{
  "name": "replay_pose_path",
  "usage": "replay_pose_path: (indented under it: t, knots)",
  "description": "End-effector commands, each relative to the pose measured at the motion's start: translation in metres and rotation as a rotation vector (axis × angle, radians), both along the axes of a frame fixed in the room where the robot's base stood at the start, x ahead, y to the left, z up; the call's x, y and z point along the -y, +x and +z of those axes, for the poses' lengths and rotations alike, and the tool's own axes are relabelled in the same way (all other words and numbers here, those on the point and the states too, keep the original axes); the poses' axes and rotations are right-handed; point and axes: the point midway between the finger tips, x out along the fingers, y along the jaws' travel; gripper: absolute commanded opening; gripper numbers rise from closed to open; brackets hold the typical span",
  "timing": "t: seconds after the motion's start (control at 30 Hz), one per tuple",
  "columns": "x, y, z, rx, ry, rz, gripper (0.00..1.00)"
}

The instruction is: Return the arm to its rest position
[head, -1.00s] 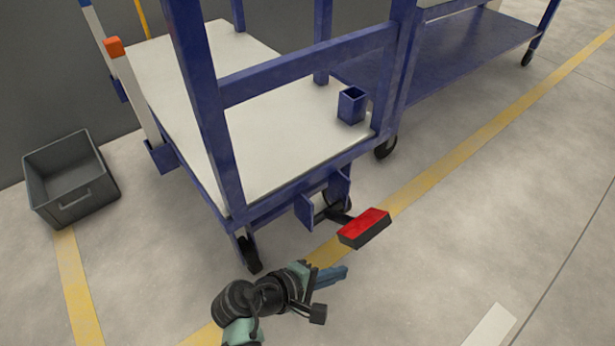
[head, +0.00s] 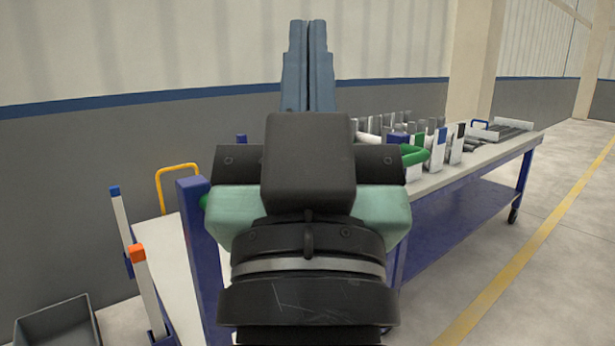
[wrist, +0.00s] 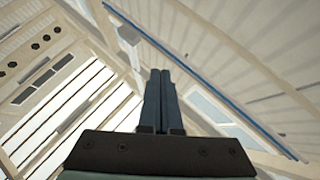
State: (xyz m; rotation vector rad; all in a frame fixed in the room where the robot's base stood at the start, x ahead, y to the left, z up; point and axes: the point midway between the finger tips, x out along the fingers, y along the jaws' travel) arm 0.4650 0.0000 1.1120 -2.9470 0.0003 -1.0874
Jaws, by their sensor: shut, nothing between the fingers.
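My gripper (head: 308,65) stands upright in the middle of the head view, close to the camera, with its fingers pointing up. The two blue-grey fingers are together with nothing between them. The wrist view also shows the shut fingers (wrist: 160,100), aimed up toward the ceiling and upper wall. My arm's dark wrist and pale green housing hide much of the cart and part of the workbench behind.
A workbench (head: 455,225) with several upright parts and a green hose (head: 415,153) stands behind to the right. Floor at right is clear.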

Motion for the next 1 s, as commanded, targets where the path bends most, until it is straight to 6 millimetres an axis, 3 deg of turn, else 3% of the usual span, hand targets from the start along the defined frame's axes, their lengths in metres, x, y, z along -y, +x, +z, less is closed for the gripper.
replay_pose_path:
  t: [0.03, 0.07, 0.13, 1.0]
  knots:
    - [0.000, -0.022, 0.047, 0.091, -0.001, -0.001, 0.00]
    - [0.000, -0.035, 0.066, 0.144, -0.001, -0.001, 0.00]
    - [0.000, -0.027, 0.085, 0.113, -0.001, -0.001, 0.00]
    - [-0.001, -0.024, 0.350, 0.105, -0.002, 0.001, 0.00]
